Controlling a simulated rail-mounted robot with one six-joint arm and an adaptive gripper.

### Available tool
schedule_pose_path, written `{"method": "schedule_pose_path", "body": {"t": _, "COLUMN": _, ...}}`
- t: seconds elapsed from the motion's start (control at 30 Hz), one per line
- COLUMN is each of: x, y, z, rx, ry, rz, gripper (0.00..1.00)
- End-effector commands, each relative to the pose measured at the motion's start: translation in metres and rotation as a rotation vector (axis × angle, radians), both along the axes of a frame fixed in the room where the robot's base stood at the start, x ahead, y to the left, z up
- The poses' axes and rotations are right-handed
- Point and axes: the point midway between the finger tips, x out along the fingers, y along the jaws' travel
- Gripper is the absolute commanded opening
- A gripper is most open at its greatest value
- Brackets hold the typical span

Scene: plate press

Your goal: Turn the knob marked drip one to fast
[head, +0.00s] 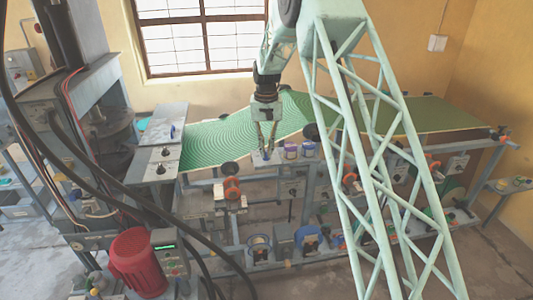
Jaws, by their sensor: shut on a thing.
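I cannot tell whether that part is the drip one knob. Two dark knobs sit on the grey panel at the left, a far one (165,152) and a near one (160,169). No marking for drip one or fast is readable at this size.
The green sheet (215,143) runs along the long bench behind my gripper. A red motor (137,262) and dark hoses fill the lower left. My lattice arm link hides part of the bench's right half.

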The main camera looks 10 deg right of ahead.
Motion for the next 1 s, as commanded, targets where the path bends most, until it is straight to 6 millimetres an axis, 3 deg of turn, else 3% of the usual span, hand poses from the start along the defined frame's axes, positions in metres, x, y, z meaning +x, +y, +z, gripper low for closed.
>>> {"method": "schedule_pose_path", "body": {"t": 0.6, "x": 0.0011, "y": 0.0016, "z": 0.0001, "rx": 0.0, "ry": -0.001, "rz": -0.471, "gripper": 0.0}}
{"method": "schedule_pose_path", "body": {"t": 1.0, "x": 0.0017, "y": 0.0021, "z": 0.0004, "rx": 0.0, "ry": -0.001, "rz": -0.68, "gripper": 0.0}}
